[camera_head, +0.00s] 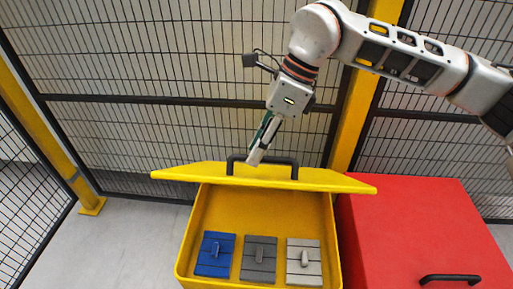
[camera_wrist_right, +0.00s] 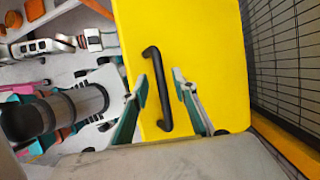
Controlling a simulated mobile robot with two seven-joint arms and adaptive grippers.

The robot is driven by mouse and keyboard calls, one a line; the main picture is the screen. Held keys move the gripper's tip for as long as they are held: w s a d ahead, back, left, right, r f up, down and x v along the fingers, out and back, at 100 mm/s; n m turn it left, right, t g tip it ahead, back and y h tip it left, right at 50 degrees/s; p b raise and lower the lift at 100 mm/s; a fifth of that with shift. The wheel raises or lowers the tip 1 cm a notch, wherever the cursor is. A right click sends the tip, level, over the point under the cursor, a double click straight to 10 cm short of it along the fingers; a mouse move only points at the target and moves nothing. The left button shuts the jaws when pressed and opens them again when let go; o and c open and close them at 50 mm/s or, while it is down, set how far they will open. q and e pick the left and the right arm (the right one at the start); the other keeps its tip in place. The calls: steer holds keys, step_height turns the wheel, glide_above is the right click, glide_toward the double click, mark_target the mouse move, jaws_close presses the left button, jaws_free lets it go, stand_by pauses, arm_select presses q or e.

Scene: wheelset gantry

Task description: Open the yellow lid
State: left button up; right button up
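The yellow box (camera_head: 188,245) stands open at the lower middle of the head view. Its yellow lid (camera_head: 325,181) is raised and tilted above the back of the box, with a black bar handle (camera_head: 294,170) on it. In the right wrist view the lid (camera_wrist_right: 210,40) fills the middle and the handle (camera_wrist_right: 151,60) shows whole. My right gripper (camera_head: 256,158) is at the handle. In the wrist view its fingers (camera_wrist_right: 160,76) are spread, one on each side of the bar, with visible gaps.
Inside the box lie a blue block (camera_head: 215,254), a dark grey block (camera_head: 259,259) and a light grey block (camera_head: 304,262). A red box (camera_head: 420,220) with a black handle, its lid closed, stands on the right. Mesh fencing (camera_head: 150,50) with yellow posts runs behind. Floor is free on the left.

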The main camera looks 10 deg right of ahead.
steer(key=shift+a+f, duration=0.1)
steer(key=shift+f, duration=0.15)
jaws_close()
arm_select(q)
steer(key=shift+w+a, duration=0.1)
steer(key=shift+w, duration=0.05)
